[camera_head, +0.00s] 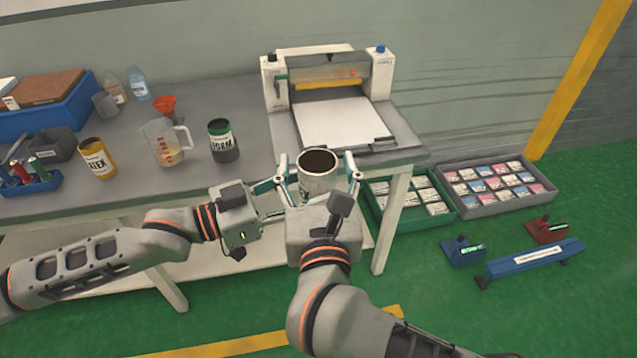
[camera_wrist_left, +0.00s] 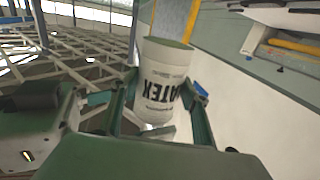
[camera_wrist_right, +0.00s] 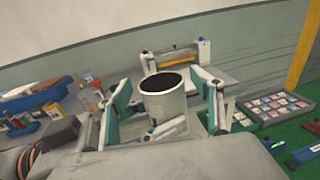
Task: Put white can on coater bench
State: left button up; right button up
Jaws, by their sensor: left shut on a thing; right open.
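The white can (camera_head: 317,176) is open-topped with a dark inside. It is held roughly upright in front of the coater bench (camera_head: 415,155), and its lettering shows in the left wrist view (camera_wrist_left: 165,90). My left gripper (camera_head: 286,200) reaches in from the left and is shut on the can, low on its side; its fingers are partly hidden in the head view. My right gripper (camera_head: 318,178) is open, with its teal fingers on either side of the can. In the right wrist view the can (camera_wrist_right: 163,103) stands between these fingers, with a gap visible on the left.
The coater (camera_head: 330,75) with its white plate (camera_head: 343,122) fills most of the bench top. A grey table (camera_head: 235,185) on the left carries a green-black can (camera_head: 223,142), a measuring jug (camera_head: 163,142) and a yellow can (camera_head: 97,158). Crates (camera_head: 497,205) stand on the floor to the right.

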jog(key=shift+w, duration=0.75)
jog(key=shift+c, duration=0.4)
jog(key=c, duration=1.2)
pick_arm(q)
jog(key=o, duration=1.5)
pick_arm(e)
jog(key=shift+c, duration=0.4)
